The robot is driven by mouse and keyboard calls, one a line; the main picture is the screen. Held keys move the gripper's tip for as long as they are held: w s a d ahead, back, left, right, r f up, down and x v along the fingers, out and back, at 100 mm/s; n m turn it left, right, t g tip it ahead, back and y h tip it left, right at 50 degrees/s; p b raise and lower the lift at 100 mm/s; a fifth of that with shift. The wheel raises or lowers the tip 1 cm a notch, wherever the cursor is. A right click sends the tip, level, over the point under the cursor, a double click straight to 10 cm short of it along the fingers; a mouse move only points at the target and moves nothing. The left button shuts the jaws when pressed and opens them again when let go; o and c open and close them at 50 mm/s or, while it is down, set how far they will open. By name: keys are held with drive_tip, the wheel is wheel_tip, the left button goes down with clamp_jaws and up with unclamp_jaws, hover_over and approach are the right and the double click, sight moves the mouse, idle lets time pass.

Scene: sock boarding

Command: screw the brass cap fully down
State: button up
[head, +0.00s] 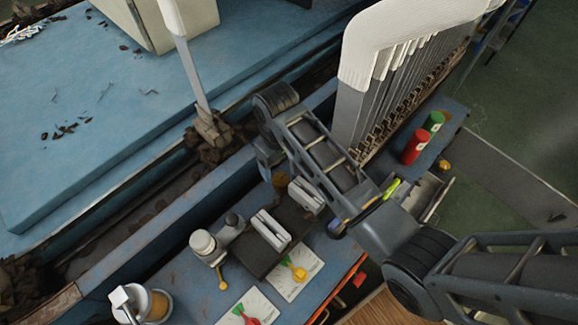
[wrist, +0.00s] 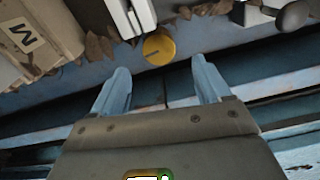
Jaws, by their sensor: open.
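A round brass-yellow cap (wrist: 158,46) with a dark mark on its face shows in the wrist view, just beyond my fingertips and roughly centred between them. In the head view a brownish-gold round piece (head: 281,181), which looks like the same cap, sits at the back edge of the blue bench beside my gripper (head: 268,165). My gripper is open; its two blue fingers stand apart in the wrist view (wrist: 160,72), with nothing between them. The cap's thread and underside are hidden, so I cannot tell how far down it sits.
Pale blocks (head: 272,231) on a dark base stand near the cap. A white-topped knob (head: 203,243), a yellow-ended lever (head: 222,283) and two dial cards (head: 296,276) lie in front. A row of white sock forms (head: 400,45) rises at right. A brown box (wrist: 38,38) is at the wrist view's upper left.

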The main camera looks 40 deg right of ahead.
sight(281, 179)
wheel_tip(281, 179, down, 7)
drive_tip(key=shift+d+f+b, duration=0.1)
drive_tip(key=shift+f+b, duration=0.05)
drive_tip(key=shift+b, duration=0.5)
drive_tip(key=shift+c, duration=0.3)
drive_tip(key=c, duration=1)
drive_tip(key=shift+r+m+p, duration=0.2)
drive_tip(key=shift+m+p, duration=0.2)
drive_tip(key=shift+p, duration=0.15)
drive_tip(key=shift+f+m, duration=0.2)
drive_tip(key=shift+m, duration=0.2)
drive_tip(key=o, duration=1.1)
drive_tip(key=shift+c, duration=0.2)
drive_tip(key=shift+r+p, duration=0.85)
drive_tip(key=shift+r, duration=3.05)
